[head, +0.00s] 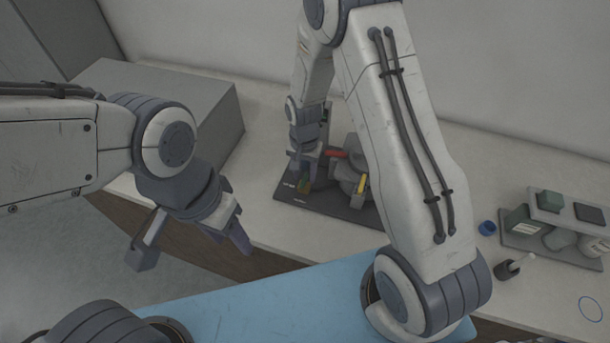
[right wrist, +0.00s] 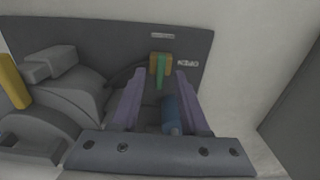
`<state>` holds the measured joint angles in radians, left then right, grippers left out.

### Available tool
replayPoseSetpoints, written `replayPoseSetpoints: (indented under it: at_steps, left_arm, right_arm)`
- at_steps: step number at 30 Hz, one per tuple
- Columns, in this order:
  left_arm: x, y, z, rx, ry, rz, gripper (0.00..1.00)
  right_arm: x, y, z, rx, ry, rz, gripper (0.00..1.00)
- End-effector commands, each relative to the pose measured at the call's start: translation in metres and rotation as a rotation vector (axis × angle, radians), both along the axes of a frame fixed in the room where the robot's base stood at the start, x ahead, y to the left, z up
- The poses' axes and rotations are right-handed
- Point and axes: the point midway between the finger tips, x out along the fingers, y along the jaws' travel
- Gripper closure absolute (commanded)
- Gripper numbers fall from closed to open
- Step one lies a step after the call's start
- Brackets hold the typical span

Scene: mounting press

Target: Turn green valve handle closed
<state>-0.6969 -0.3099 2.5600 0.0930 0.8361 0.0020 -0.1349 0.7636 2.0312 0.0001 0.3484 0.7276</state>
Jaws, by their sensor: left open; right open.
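The green valve handle (right wrist: 160,72) shows in the right wrist view as a narrow upright green bar in front of an orange-brown block, on a dark panel. In the head view the green handle (head: 304,185) is small and partly hidden by my right gripper (head: 303,172). In the right wrist view the two fingers of my right gripper (right wrist: 158,80) are apart, with the handle in the gap between their tips. I cannot tell how deep the handle sits between them; no contact shows. My left gripper (head: 192,252) is open and empty, beyond the bench's front edge.
The press on its dark base plate (head: 350,212) carries a red part (head: 336,153) and a yellow lever (head: 362,184) right of the handle. A grey box (head: 150,95) stands at left. A rack of containers (head: 545,240) and a blue cap (head: 487,228) lie at right.

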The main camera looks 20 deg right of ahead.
Motion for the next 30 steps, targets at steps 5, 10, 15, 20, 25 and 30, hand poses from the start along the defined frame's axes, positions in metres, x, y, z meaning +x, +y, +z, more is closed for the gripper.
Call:
replayPoseSetpoints:
  at_steps: [5, 10, 15, 20, 25, 30]
  left_arm:
    - [0.0, 0.0, -0.009, 0.0, 0.0, 0.0, 0.5]
    - [0.0, 0.0, -0.015, 0.0, 0.0, -0.001, 0.5]
    - [0.0, 0.0, -0.018, 0.0, 0.0, -0.001, 0.5]
    - [0.0, 0.0, -0.018, 0.0, 0.0, -0.001, 0.5]
    - [0.0, 0.0, -0.018, 0.0, 0.0, -0.001, 0.5]
    - [0.0, 0.0, -0.018, 0.0, 0.0, -0.001, 0.5]
  right_arm:
    - [0.002, 0.0, 0.032, 0.001, -0.008, 0.0, 0.55]
    - [0.001, 0.0, 0.065, 0.001, -0.006, 0.0, 0.55]
    - [-0.001, 0.0, 0.086, 0.0, 0.0, 0.0, 0.55]
    - [-0.001, 0.0, 0.093, 0.0, 0.001, 0.0, 0.55]
    - [-0.001, 0.0, 0.094, 0.0, 0.002, 0.0, 0.55]
    - [-0.001, 0.0, 0.093, 0.0, 0.001, 0.0, 0.55]
